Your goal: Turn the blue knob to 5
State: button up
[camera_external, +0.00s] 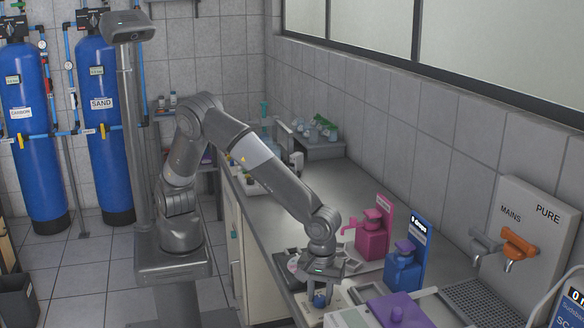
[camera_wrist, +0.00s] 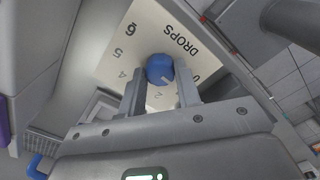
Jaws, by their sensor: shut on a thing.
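The blue knob (camera_wrist: 160,67) sits on a pale dial plate (camera_wrist: 117,37) marked DROPS, between my gripper's two fingertips (camera_wrist: 160,82) in the wrist view. My gripper is shut on the knob. A light pointer mark on the knob faces the lower right of that picture, away from the printed 5 at the upper left. Digits 6, 5, 4, 2 and 0 show around the knob; the fingers hide part of the scale. In the external view the knob (camera_external: 320,299) is under my downward-pointing gripper (camera_external: 320,291), at the counter's front.
A pink dispenser (camera_external: 372,238) and a blue dispenser (camera_external: 402,270) stand right of my arm. A purple-topped box (camera_external: 397,309) is close on the gripper's right. Taps labelled MAINS and PURE (camera_external: 518,244) are at far right. The counter (camera_external: 300,207) behind has free room.

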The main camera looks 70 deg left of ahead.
jog(key=m, duration=1.5)
jog(key=shift+a, duration=0.1)
jog(key=m, duration=0.8)
jog(key=shift+w+m, duration=0.1)
jog(key=shift+m, duration=0.2)
jog(key=m, duration=0.3)
jog(key=shift+m, duration=2.2)
